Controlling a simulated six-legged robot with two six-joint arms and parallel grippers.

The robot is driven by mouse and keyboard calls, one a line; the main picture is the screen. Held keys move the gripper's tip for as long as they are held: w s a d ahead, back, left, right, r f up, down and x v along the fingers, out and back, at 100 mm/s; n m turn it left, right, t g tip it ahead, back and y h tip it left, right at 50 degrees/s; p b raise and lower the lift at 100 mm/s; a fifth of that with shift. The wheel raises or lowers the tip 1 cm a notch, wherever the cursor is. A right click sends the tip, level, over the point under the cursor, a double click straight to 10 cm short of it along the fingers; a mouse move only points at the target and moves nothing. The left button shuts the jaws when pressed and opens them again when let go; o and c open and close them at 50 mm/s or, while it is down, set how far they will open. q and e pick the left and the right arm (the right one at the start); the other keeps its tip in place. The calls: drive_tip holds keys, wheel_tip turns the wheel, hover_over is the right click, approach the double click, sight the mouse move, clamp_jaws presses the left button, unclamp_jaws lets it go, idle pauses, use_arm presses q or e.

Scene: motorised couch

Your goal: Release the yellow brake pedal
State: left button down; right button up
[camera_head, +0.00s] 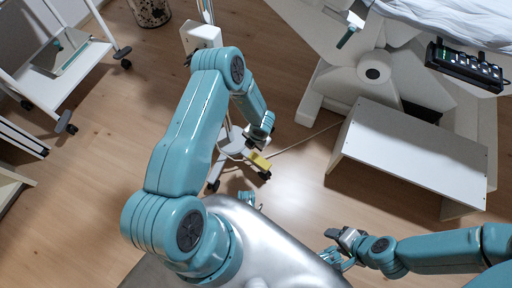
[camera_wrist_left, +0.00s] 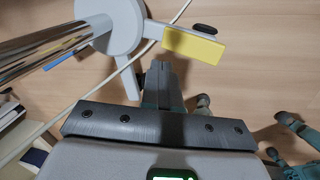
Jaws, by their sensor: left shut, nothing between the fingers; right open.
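The yellow brake pedal (camera_head: 261,161) sits on the base of a wheeled stand, low near the floor. In the left wrist view the pedal (camera_wrist_left: 194,45) lies at upper centre, just beyond and to the right of my left fingertips. My left gripper (camera_head: 262,143) is shut and empty, above the stand base and close to the pedal. In the left wrist view its closed fingers (camera_wrist_left: 160,70) appear apart from the pedal, though the height gap is hard to judge. My right gripper (camera_head: 334,247) is open and empty at lower right, far from the pedal.
The stand's pale base (camera_wrist_left: 108,28) carries a shiny pole and dark casters. A cable runs across the wooden floor. A white step (camera_head: 410,155) and couch base stand at right, with a control box (camera_head: 465,68) above. A white trolley (camera_head: 60,65) is at left.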

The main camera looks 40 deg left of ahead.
use_arm(q)
drive_tip(key=shift+a+r+p, duration=0.25)
drive_tip(key=shift+r+p, duration=0.05)
drive_tip(key=shift+r, duration=0.9)
drive_tip(key=shift+a+r+p, duration=0.25)
drive_tip(key=shift+r+p, duration=0.05)
drive_tip(key=shift+r, duration=0.85)
